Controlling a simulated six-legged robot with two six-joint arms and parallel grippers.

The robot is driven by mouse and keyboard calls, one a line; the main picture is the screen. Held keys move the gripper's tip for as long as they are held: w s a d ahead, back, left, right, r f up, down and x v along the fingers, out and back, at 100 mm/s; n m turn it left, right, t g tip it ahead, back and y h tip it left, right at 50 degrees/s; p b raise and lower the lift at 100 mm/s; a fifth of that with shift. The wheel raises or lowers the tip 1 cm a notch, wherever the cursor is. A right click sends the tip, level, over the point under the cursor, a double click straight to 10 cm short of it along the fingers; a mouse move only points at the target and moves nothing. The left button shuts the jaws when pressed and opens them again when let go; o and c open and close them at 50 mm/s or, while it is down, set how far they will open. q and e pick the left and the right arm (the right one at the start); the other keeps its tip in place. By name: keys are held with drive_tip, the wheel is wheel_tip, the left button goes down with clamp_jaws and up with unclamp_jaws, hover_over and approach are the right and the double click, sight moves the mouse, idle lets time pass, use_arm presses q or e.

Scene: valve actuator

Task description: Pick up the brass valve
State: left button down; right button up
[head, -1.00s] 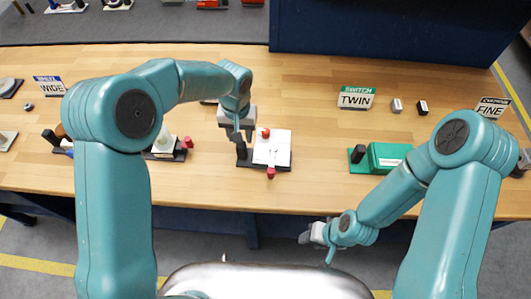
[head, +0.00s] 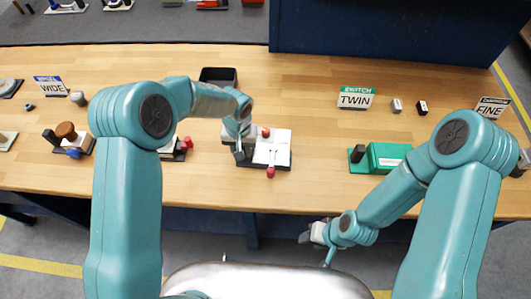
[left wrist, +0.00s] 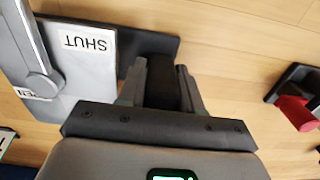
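I cannot clearly make out a brass valve in either view. A white valve plate (head: 270,150) on a dark base stands mid-bench, with a grey lever, an orange-red knob and a red handle end. The plate shows SHUT and OPEN labels in the left wrist view (left wrist: 88,75). My left gripper (head: 240,155) is down at the plate's left side. In the left wrist view its fingers (left wrist: 163,85) stand either side of a black post (left wrist: 165,88); whether they press on it is unclear. My right gripper (head: 316,246) is open and empty in front of the bench.
A black open bin (head: 218,75) stands behind my left forearm. A brown knob on a base (head: 66,131) is at the left, and a red-ended fixture (head: 180,148) is partly hidden by my arm. A green box (head: 388,157) is at the right.

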use_arm(q)
drive_tip(key=shift+w, duration=0.1)
drive_tip(key=shift+r, duration=0.3)
wheel_tip(320, 180, up, 8)
drive_tip(key=shift+f, duration=0.1)
wheel_tip(320, 180, down, 6)
drive_tip(key=shift+r, duration=0.2)
drive_tip(key=shift+f, duration=1.05)
drive_tip(key=shift+r, duration=0.1)
drive_tip(key=shift+f, duration=0.45)
